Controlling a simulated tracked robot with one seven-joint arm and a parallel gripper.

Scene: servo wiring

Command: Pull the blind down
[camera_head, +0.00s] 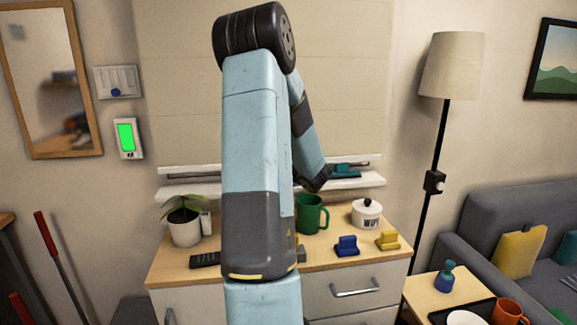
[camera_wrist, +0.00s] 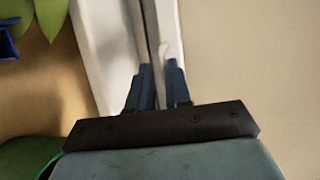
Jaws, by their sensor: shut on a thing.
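The beige blind (camera_head: 345,80) hangs over the window behind my arm, its lower end close above the white sill (camera_head: 195,191). In the wrist view its pale fabric (camera_wrist: 250,60) fills the right side. A thin bottom bar (camera_wrist: 154,25) runs up from between my fingers. My gripper (camera_head: 345,171) is at the blind's lower edge, right of the arm. In the wrist view the gripper's two blue fingers (camera_wrist: 156,85) are shut on the bar, one on each side. My arm hides the middle of the blind and bar in the head view.
Below the sill, a cabinet top (camera_head: 330,262) holds a potted plant (camera_head: 185,225), green mug (camera_head: 311,213), white lidded jar (camera_head: 367,213), blue block (camera_head: 347,246), yellow block (camera_head: 388,240) and remote (camera_head: 205,260). A floor lamp (camera_head: 452,65) and sofa (camera_head: 480,220) stand right.

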